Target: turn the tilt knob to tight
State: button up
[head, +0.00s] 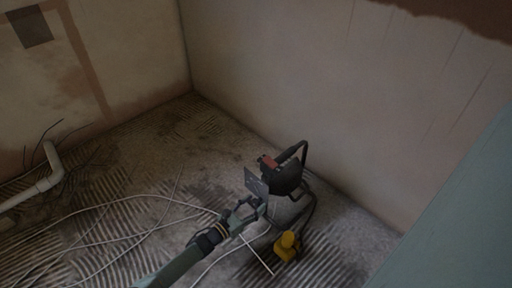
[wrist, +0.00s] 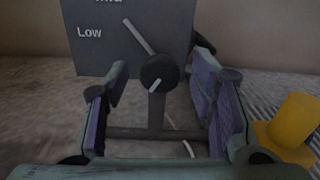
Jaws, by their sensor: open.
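A dark grey panel (wrist: 95,55) with a round black knob (wrist: 160,68) fills the upper wrist view. The knob has a short white mark pointing to lower left. A pale line runs on the panel from upper left down to the knob. The panel reads "Low" at left; a word above is cut off. No "tight" label shows, and I cannot tell whether this is the tilt knob. My gripper (wrist: 160,78) is open, its fingers on either side of the knob, apparently without touching it. In the head view, my gripper (head: 248,208) is at the panel (head: 256,182).
A black device (head: 288,178) with a red part stands behind the panel, near the wall. A yellow object (head: 289,245) lies right of my gripper, also in the wrist view (wrist: 297,120). White cables (head: 140,205) cross the ridged floor. A white pipe (head: 45,183) is at left.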

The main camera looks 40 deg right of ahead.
jog(key=shift+w+d, duration=0.1)
jog(key=shift+d, duration=0.75)
jog(key=shift+c, duration=0.2)
jog(key=c, duration=1.1)
jog(key=shift+c, duration=0.2)
